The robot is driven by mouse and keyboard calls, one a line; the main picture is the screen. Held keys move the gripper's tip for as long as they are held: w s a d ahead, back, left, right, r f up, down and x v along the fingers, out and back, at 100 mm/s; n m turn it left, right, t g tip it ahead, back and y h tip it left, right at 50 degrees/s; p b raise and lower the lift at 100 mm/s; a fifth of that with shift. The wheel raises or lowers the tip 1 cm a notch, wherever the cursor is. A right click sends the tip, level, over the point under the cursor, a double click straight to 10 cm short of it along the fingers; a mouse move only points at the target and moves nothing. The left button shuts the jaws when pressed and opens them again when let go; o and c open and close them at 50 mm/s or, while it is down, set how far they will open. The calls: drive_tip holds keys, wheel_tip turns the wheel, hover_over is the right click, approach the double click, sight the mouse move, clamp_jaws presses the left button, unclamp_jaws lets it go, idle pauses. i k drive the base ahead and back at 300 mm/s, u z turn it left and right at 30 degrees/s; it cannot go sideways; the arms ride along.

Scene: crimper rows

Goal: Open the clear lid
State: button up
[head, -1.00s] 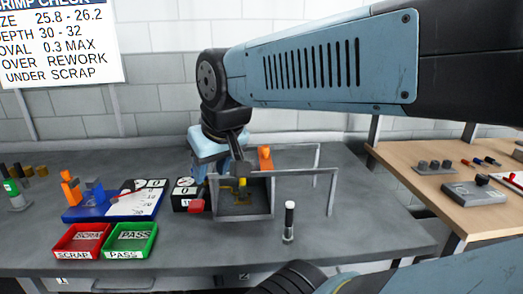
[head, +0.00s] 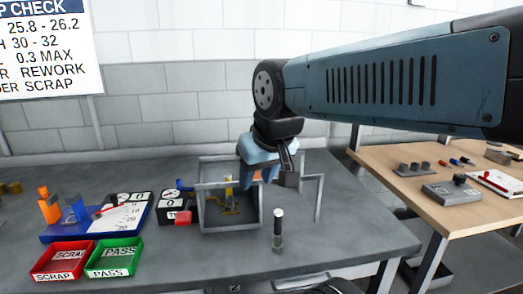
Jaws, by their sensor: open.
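A grey-framed box (head: 201,215) stands on the grey bench, with a yellow and dark mechanism (head: 228,190) inside. A thin grey frame (head: 319,200) stands out to its right. I cannot make out the clear panel of the lid, or tell how far it is open.
A white-capped cylinder (head: 278,230) stands in front of the frame. A dial unit (head: 172,203) with a red part sits left of the box. A blue gauge board (head: 75,231), red SCRAP tray (head: 40,274) and green PASS tray (head: 92,271) lie left. A wooden table (head: 374,157) is right.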

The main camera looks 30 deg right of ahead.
sight(257, 175)
drive_tip(key=z, duration=0.95)
drive_tip(key=k, duration=0.8)
drive_tip(key=u, duration=0.75)
drive_tip(key=i, duration=0.95)
drive_tip(key=u, duration=0.1)
